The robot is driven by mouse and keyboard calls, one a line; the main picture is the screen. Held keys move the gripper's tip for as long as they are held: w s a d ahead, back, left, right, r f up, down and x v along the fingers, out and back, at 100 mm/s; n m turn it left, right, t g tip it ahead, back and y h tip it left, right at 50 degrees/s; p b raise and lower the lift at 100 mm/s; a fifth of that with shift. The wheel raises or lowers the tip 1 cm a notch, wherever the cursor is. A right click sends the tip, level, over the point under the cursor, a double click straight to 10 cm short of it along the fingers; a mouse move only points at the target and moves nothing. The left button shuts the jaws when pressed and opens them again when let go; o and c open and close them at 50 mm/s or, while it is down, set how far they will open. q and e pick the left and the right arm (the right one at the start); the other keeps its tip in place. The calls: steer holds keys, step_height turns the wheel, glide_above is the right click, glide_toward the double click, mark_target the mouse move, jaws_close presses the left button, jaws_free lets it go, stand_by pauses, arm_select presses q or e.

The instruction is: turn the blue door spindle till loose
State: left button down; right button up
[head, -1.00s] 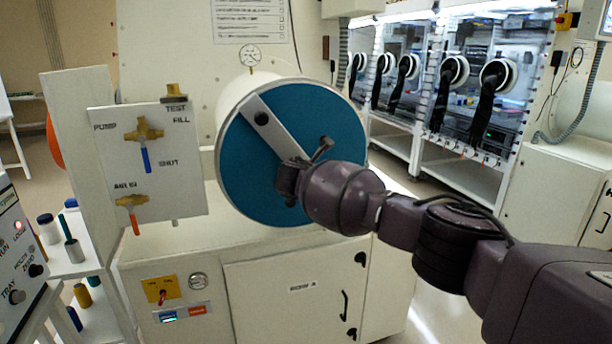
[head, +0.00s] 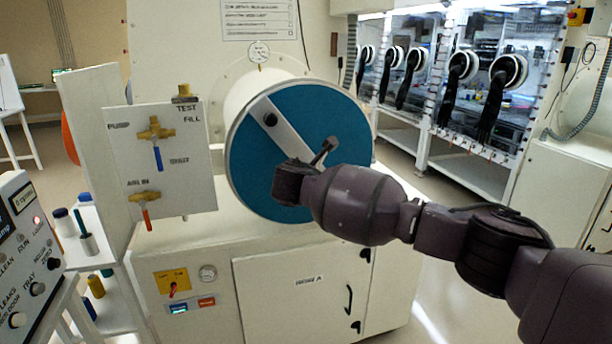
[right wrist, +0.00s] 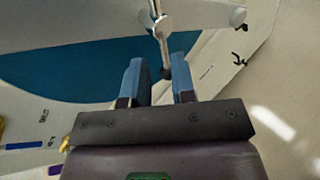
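The round blue door (head: 262,170) closes the end of a white cylinder. A grey strap (head: 285,128) crosses its face, and the spindle's bar handle (head: 327,148) stands out near the middle. In the right wrist view the handle's metal bar (right wrist: 162,48) runs from its hub down to a dark end between my fingers. My right gripper (right wrist: 160,75) has its two blue fingers apart, one on each side of that end. The bar end lies closer to the right finger; I cannot tell whether it touches. In the head view my wrist hides the lower right of the door. My left gripper is out of view.
A valve panel (head: 165,160) with brass taps stands left of the door. A white cabinet (head: 290,285) is below it. A control box (head: 25,245) and a shelf with small bottles are at far left. Gloveboxes (head: 450,90) line the right back.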

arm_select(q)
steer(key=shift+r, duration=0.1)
arm_select(e)
steer(key=shift+v, duration=0.95)
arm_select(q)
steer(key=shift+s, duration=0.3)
